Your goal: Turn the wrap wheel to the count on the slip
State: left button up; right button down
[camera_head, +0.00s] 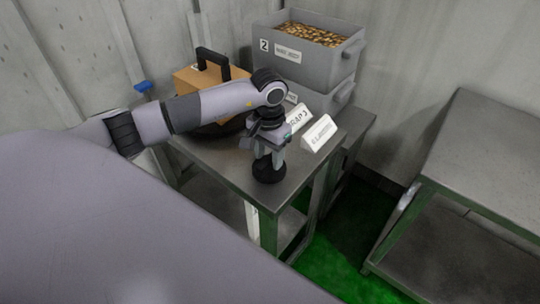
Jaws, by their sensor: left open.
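My left gripper (268,154) points down over the front of the metal table, its fingers open. A dark round knob-like piece (268,174) sits on the tabletop right under the fingertips; I cannot tell whether they touch it. A white card (299,117) beside the gripper reads "RAP 2", its left part hidden by my gripper. A second white card (319,133) has print too small to read. Behind my arm, a tan box with a black handle (198,77) stands at a dark round base (222,129), mostly hidden. I cannot tell which dark round piece is the wrap wheel. My right gripper is out of view.
Stacked grey bins (335,67) stand at the back right; the upper one, labelled 2, holds small brown pieces. A separate metal table (485,165) stands at the right, its visible top bare. Green floor (335,262) shows between the tables. Walls close the back.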

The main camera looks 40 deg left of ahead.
pick_arm(q)
jog(key=shift+f, duration=0.8)
grip_shut()
